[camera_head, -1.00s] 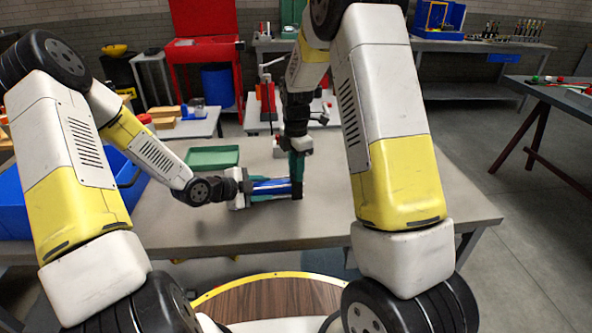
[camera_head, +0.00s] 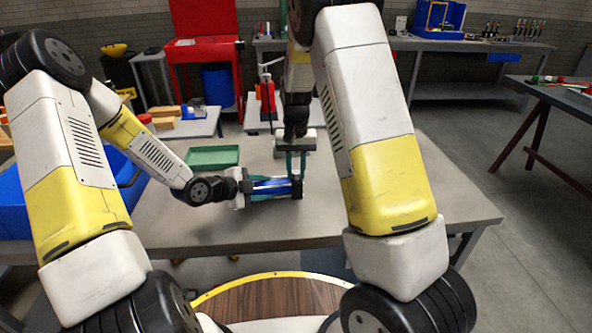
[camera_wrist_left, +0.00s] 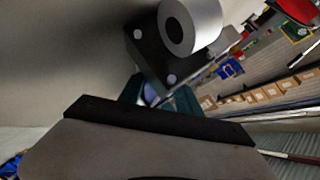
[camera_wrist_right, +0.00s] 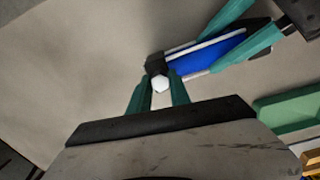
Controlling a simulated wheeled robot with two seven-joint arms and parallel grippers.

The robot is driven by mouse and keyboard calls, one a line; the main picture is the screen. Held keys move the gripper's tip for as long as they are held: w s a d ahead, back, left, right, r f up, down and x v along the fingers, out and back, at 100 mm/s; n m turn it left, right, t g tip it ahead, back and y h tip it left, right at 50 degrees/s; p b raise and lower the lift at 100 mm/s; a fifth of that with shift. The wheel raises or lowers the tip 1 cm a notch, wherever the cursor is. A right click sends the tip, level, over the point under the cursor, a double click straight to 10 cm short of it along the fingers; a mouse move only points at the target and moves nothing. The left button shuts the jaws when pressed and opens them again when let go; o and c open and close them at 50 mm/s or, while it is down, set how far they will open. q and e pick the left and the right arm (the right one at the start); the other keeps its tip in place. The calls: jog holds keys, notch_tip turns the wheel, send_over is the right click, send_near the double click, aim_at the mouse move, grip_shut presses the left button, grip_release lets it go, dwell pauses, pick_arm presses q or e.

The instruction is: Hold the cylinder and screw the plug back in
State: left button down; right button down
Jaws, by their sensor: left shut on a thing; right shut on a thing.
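The cylinder (camera_head: 271,184) has a blue body, dark end blocks and pale rods, and lies sideways above the table. My left gripper (camera_head: 268,189) comes in from the left and is shut on it. In the left wrist view its dark end block (camera_wrist_left: 150,52) and a silver round end (camera_wrist_left: 191,24) show past the fingers. My right gripper (camera_head: 297,177) points down at the cylinder's right end. In the right wrist view the white hexagonal plug (camera_wrist_right: 160,85) is between its closed fingers, against the dark end block (camera_wrist_right: 156,65). How deep the plug sits cannot be told.
The grey table (camera_head: 400,200) is clear to the right and in front. A green tray (camera_head: 212,158) lies behind my left gripper. A blue bin (camera_head: 14,211) is at the left edge.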

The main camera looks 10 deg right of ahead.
jog(key=m, duration=0.7)
jog(key=shift+m, duration=0.4)
jog(key=c, duration=1.2)
grip_release()
jog(key=shift+r, duration=2.3)
jog(key=shift+c, duration=0.3)
jog(key=n, duration=0.2)
jog(key=r+n, duration=0.1)
jog(key=n, duration=0.3)
jog(key=shift+r, duration=0.3)
jog(key=n, duration=0.2)
jog(key=r+n, duration=0.1)
jog(key=n, duration=0.4)
jog(key=shift+r, duration=0.4)
